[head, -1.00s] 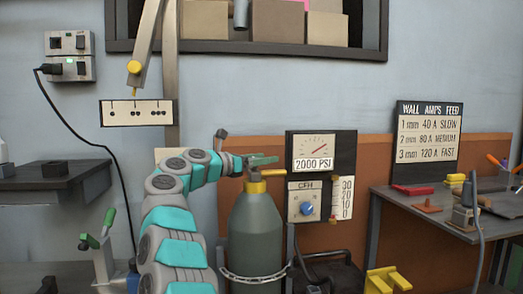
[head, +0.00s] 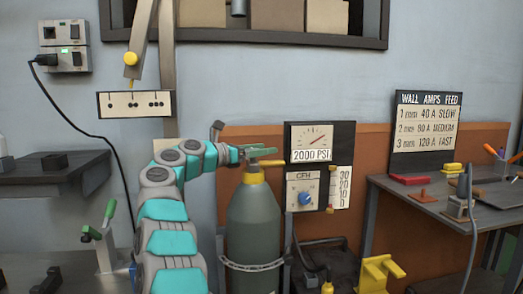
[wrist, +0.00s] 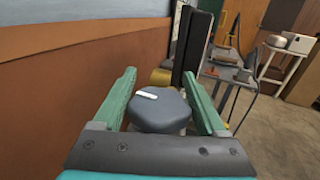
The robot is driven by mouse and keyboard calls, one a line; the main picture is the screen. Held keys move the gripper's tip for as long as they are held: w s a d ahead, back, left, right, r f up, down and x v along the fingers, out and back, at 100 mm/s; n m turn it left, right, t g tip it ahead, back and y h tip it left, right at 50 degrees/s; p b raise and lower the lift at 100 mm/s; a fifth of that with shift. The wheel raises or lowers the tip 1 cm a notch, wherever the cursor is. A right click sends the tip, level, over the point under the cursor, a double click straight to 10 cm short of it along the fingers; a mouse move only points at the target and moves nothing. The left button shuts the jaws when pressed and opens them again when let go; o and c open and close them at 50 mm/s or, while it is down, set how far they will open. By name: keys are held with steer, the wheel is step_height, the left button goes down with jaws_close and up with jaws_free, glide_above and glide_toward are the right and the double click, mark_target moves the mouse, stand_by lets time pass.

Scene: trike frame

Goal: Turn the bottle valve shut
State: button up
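A grey-green gas bottle (head: 254,222) stands upright at the wall, with a chain around it and a brass-yellow neck (head: 253,176). Its valve knob (wrist: 160,110) is dark blue-grey and lobed, with a white mark on top pointing roughly left-right in the wrist view. My gripper (head: 268,156) is at the bottle's top, where the head view hides most of the knob. In the wrist view my gripper (wrist: 165,88) is open, with one green finger on each side of the knob. I see a gap at the right finger; contact at the left is unclear.
A gauge panel (head: 347,150) reading 2000 PSI stands just right of the bottle, with a flow dial (head: 306,198) below it. The orange-brown wall panel (wrist: 70,62) runs close along the left in the wrist view. A side table (head: 430,192) stands farther right.

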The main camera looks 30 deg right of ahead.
steer(key=o, duration=0.4)
steer(key=shift+c, duration=0.2)
steer(key=a+b, duration=0.1)
steer(key=a, duration=0.6)
steer(key=shift+s+a, duration=0.35)
steer(key=shift+a, duration=0.05)
